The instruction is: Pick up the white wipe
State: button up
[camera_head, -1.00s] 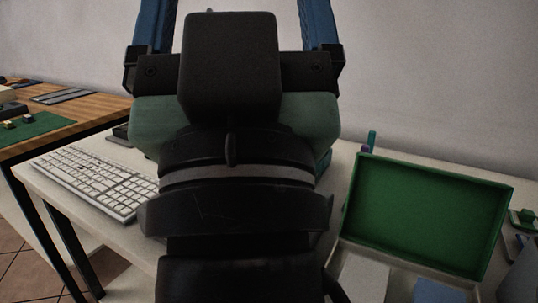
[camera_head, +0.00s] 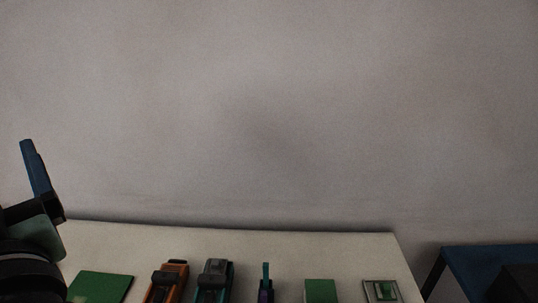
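I see no white wipe in the current head view. My gripper (camera_head: 22,165) is at the left edge, only partly in frame. One blue finger shows, pointing up at the outer end of the black crossbar. The other finger is out of frame. The visible finger sits far out on the bar, as it did when both fingers stood wide apart. No object shows at the visible finger.
A white table (camera_head: 345,248) runs along a bare wall. On it are a green panel (camera_head: 101,287), an orange tool (camera_head: 167,282), a teal tool (camera_head: 214,280), a slim item (camera_head: 266,284), a green block (camera_head: 320,291) and a small board (camera_head: 381,291). A blue-topped box (camera_head: 490,258) stands right.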

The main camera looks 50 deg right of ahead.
jog(key=w+d+f+m+g+h+p, duration=0.2)
jog(key=d+f+g+p, duration=0.35)
jog(key=p, duration=0.75)
jog(key=s+d+f+m+g+p, duration=0.35)
jog(key=s+d+f+g, duration=0.35)
jog(key=d+f, duration=0.25)
jog(key=s+d+f+m+g+y+p, duration=0.3)
jog(key=s+f+g, duration=0.5)
jog(key=s+f, duration=1.05)
jog(key=shift+m, duration=0.55)
jog(key=f, duration=0.1)
jog(key=s+f, duration=0.1)
jog(key=f, duration=0.1)
jog(key=s+a+f+b, duration=0.1)
jog(key=f, duration=0.1)
jog(key=shift+f, duration=0.15)
jog(key=shift+w+a+f+p, duration=0.1)
jog(key=shift+f+p, duration=0.05)
jog(key=shift+f, duration=1.45)
jog(key=shift+w+f+p, duration=0.1)
jog(key=shift+f+p, duration=0.05)
jog(key=shift+f, duration=1.4)
